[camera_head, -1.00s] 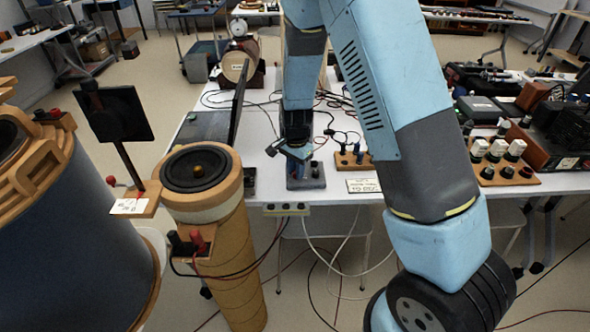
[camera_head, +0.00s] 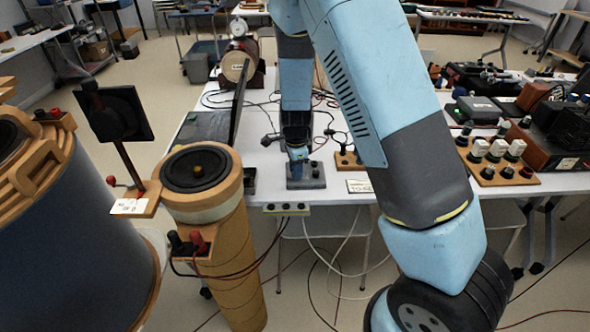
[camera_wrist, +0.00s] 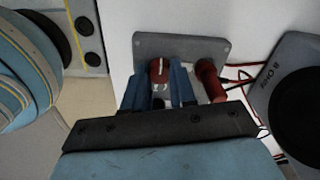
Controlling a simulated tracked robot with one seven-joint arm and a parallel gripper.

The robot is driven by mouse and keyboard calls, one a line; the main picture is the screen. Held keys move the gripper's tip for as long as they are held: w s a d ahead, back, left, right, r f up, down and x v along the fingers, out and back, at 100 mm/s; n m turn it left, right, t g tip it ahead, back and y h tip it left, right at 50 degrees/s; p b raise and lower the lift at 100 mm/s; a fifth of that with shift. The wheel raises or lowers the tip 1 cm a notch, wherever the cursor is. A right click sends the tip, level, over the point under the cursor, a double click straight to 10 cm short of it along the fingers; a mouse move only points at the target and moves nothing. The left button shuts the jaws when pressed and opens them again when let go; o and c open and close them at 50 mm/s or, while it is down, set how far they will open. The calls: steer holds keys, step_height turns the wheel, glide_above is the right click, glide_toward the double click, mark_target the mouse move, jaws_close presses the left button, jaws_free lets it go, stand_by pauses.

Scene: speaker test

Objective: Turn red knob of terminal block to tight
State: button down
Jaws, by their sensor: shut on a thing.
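The terminal block is a grey plate (camera_wrist: 195,46) with posts, seen at the top middle of the wrist view. In the head view it appears as a small grey block (camera_head: 306,180) near the table's front edge. Its red knob (camera_wrist: 158,70) stands between my two blue fingertips in the wrist view. My gripper (camera_wrist: 157,84) is shut on the red knob. In the head view my gripper (camera_head: 298,154) points down at the block and hides the knob. A darker red post (camera_wrist: 209,80) stands just right of the fingers, with red wires beside it.
A black speaker disc (camera_wrist: 300,103) lies right of the block in the wrist view. In the head view a speaker tube (camera_head: 217,215) stands at the table's front left. A wooden block with terminals (camera_head: 348,158) is close on the right. Loose cables cover the table behind.

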steer(key=shift+w+r, duration=0.1)
steer(key=shift+w, duration=0.1)
steer(key=c, duration=0.9)
jaws_free()
steer(key=shift+s, duration=0.1)
steer(key=shift+r, duration=6.75)
